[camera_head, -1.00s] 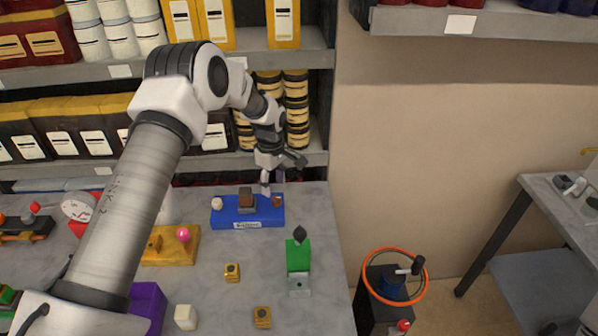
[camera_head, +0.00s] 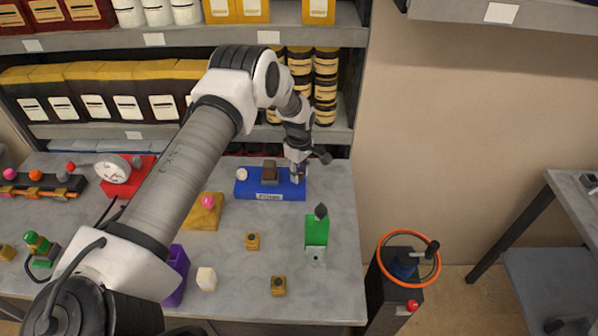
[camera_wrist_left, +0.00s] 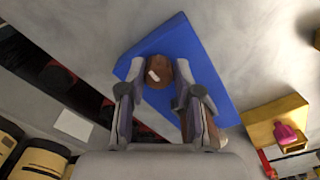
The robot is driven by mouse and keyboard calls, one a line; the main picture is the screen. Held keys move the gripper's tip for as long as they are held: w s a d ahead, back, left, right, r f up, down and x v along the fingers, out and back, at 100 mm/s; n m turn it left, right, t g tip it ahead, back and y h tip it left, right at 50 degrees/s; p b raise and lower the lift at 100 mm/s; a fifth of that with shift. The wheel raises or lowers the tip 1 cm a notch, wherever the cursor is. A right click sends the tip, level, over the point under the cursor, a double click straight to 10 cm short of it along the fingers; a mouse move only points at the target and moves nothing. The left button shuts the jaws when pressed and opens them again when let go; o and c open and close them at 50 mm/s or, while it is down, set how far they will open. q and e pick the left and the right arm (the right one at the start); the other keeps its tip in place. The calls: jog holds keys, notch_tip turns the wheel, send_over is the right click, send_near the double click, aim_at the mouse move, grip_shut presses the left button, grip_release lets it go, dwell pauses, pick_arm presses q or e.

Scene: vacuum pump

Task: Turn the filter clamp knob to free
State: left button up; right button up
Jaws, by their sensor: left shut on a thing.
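The blue filter base (camera_head: 268,195) with a "Filter" label stands near the back of the grey bench. A white ball-like knob (camera_head: 242,174) is at its left end and a brown block (camera_head: 269,172) in its middle. My left gripper (camera_head: 297,175) is down at the base's right end. In the left wrist view, its two fingers (camera_wrist_left: 158,98) are shut around the brown clamp knob (camera_wrist_left: 160,70), which carries a short white mark. The fingers hide part of the knob and part of the blue base (camera_wrist_left: 200,50). My right gripper is not in view.
A green block device (camera_head: 316,232) stands at the bench's right front. A yellow unit with a pink knob (camera_head: 208,202) and small yellow blocks (camera_head: 252,241) stand left of it. Shelves with jars rise behind the bench. A post with an orange ring (camera_head: 408,235) is to the right.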

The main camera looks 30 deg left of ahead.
pick_arm(q)
jog(key=shift+s, duration=0.1)
grip_shut()
jog(key=shift+f, duration=0.1)
